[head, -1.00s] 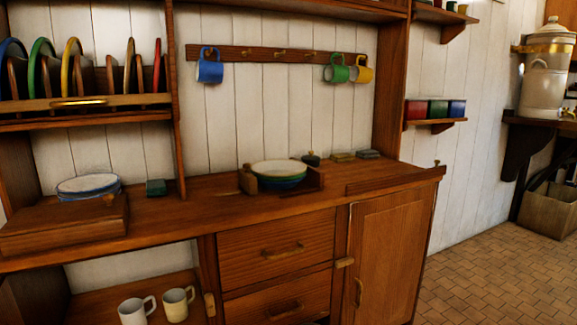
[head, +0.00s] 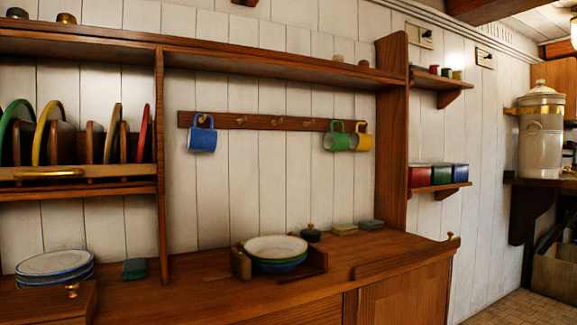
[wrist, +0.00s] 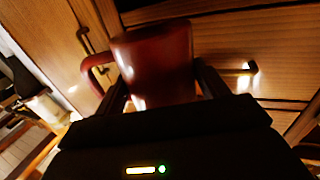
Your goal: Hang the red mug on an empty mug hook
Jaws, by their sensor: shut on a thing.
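The red mug (wrist: 155,60) fills the top middle of the wrist view, its handle out to the left. My gripper (wrist: 165,90) is shut on it, one dark finger on each side. The head view shows neither the gripper nor the red mug. There, the mug rack (head: 265,122) is a wooden rail on the white plank wall. A blue mug (head: 202,138) hangs at its left end. A green mug (head: 336,141) and a yellow mug (head: 361,140) hang at its right end. The hooks between, such as the empty hook (head: 241,121), carry nothing.
The worktop (head: 200,285) below the rack holds a wooden holder with bowls (head: 276,250). Stacked plates (head: 55,265) stand at left. An upper shelf (head: 270,70) runs above the rack, and an upright post (head: 391,140) stands right of it. Cabinet fronts (wrist: 230,35) are behind the mug in the wrist view.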

